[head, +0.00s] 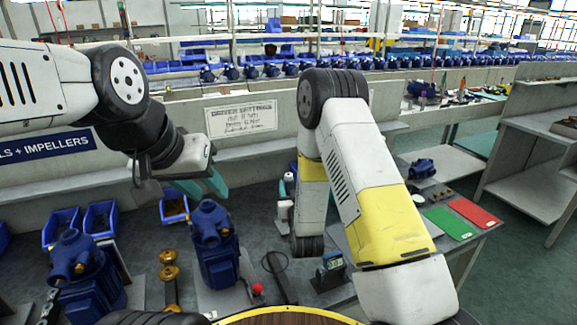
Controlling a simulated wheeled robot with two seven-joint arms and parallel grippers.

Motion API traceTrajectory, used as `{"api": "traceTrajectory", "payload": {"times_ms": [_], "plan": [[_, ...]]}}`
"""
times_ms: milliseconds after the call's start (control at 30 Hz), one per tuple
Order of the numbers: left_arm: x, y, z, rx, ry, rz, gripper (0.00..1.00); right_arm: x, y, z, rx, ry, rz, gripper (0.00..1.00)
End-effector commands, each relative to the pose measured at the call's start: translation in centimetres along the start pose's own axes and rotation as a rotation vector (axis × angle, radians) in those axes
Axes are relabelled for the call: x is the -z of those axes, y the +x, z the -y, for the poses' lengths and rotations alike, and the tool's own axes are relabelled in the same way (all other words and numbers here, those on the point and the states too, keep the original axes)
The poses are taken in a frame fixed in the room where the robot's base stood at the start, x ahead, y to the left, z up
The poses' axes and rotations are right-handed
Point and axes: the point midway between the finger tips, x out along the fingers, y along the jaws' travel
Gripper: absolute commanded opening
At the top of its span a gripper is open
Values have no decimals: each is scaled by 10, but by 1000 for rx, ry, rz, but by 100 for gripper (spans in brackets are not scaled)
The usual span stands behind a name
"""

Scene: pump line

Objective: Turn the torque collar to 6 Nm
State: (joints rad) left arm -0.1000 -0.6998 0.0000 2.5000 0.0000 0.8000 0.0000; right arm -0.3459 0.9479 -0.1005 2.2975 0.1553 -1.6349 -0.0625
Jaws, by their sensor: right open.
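My left gripper (203,186), with teal fingers, hangs above the bench left of centre. Its fingers look apart, with nothing seen between them. My right arm rises from the lower right, bends at the top and reaches down to the bench near the middle; its gripper is hidden. A black tool-like piece with a round head (275,262) stands left of that wrist. A small dark device with a lit display (333,261) stands right of it; its reading is too small to tell. I cannot make out the torque collar or its setting.
Blue pumps (215,240) (80,275), brass parts (169,272) and blue bins (101,220) fill the left. A green mat (449,223) and red mat (474,212) lie right. A white bottle-like item (284,205) stands beside my right forearm.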

Motion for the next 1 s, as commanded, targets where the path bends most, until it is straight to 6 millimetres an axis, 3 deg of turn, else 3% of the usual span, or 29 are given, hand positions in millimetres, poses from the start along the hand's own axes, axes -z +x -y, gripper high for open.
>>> {"api": "traceTrajectory", "payload": {"times_ms": [500, 867, 1000], "plan": [[0, 0, 0, 0, 0, 0, 36, 0, 68, 0, 0, -1, -4, 47], [0, 0, 0, 0, 0, 0, 36, 1, 76, 0, 0, -1, -3, 47], [0, 0, 0, 0, 0, 0, 36, 1, 76, 0, 0, -1, -3, 24]]}}
